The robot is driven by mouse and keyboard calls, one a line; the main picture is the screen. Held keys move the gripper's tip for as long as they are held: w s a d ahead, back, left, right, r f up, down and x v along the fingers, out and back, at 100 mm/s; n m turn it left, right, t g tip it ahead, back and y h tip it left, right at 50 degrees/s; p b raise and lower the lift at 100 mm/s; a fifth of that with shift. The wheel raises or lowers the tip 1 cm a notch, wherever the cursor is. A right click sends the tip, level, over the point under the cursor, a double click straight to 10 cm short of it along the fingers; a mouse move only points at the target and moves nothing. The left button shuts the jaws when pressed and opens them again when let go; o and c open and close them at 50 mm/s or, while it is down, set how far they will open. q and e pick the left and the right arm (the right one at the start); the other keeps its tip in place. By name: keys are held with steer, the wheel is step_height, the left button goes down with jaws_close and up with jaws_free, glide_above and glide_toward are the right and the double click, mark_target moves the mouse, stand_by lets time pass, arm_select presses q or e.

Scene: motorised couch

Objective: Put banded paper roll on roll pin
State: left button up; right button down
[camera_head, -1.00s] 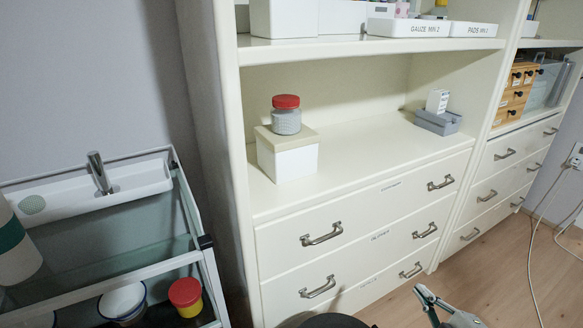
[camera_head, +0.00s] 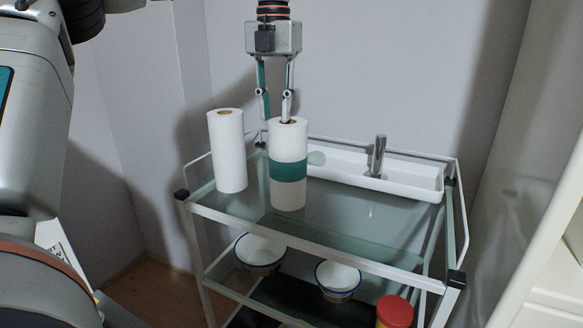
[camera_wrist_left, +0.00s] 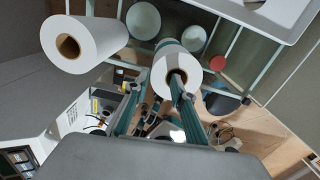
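The banded paper roll (camera_head: 289,193), white with a teal band, stands upright on the glass top of a cart. My left gripper (camera_head: 276,118) points down at its top end. In the left wrist view one finger reaches into the core of the banded roll (camera_wrist_left: 190,68), and the other is outside its wall. The fingers stand apart; I see no clear grip on the wall. The metal roll pin (camera_head: 378,156) stands upright and bare in a white tray (camera_head: 419,184) to the right. My right gripper is out of view.
A plain white roll (camera_head: 228,152) stands close on the left of the banded one. The cart has a raised frame rail (camera_head: 330,254). Bowls (camera_head: 338,277) and a red-lidded jar (camera_head: 395,311) are below. A pale cabinet (camera_head: 545,200) stands on the right.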

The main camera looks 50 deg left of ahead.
mark_target(276, 120)
arm_select(q)
steer(key=f, duration=0.3)
steer(key=shift+w+a+f, duration=0.1)
steer(key=shift+w, duration=0.1)
steer(key=shift+s+f+b, duration=0.1)
steer(key=shift+f+b, duration=0.2)
steer(key=shift+b, duration=0.05)
step_height(276, 120, down, 4)
steer(key=shift+r+b, duration=0.1)
steer(key=shift+b, duration=0.5)
steer(key=shift+f, duration=0.4)
steer(key=shift+r, duration=0.1)
jaws_close()
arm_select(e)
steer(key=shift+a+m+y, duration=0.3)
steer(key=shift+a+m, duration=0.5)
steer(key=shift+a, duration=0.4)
